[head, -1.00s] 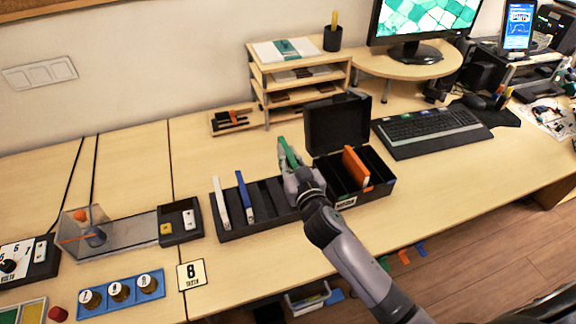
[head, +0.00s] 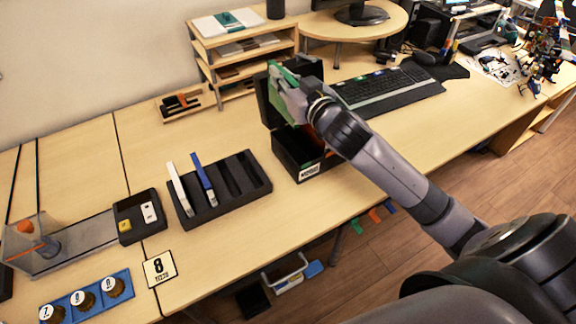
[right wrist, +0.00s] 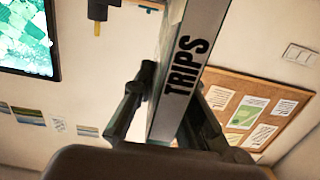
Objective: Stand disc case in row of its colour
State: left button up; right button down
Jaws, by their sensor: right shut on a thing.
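A green disc case (head: 279,97) is gripped by my right gripper (head: 292,86), raised above the black box (head: 296,158) and in front of its open lid. In the right wrist view the case (right wrist: 185,75) stands between the fingers, its pale spine reading "TRIPS". The black slotted rack (head: 235,184) stands left of the box. A white case (head: 179,188) and a blue case (head: 204,180) stand in its left slots; the slots to their right look empty. The arm mostly hides the box's right part. My left gripper is out of view.
A wooden shelf unit (head: 246,57) stands behind the box, and a keyboard (head: 385,86) lies to its right.

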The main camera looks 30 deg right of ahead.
jog(key=shift+s+d+r+b, duration=0.15)
jog(key=shift+d+b, duration=0.2)
jog(key=shift+d, duration=0.4)
jog(key=b, duration=0.2)
send_over(291, 139)
jog(key=s+a, duration=0.2)
jog(key=s, duration=0.1)
notch_tip(291, 139, down, 15)
jog(key=shift+w+d+f+b, duration=0.1)
jog(key=shift+f+b, duration=0.15)
jog(key=shift+f, duration=0.9)
jog(key=shift+d+f+b, duration=0.1)
jog(key=shift+f+b, duration=0.15)
jog(key=shift+f, duration=0.9)
jog(key=shift+f, duration=0.15)
jog(key=c, duration=1.6)
grip_release()
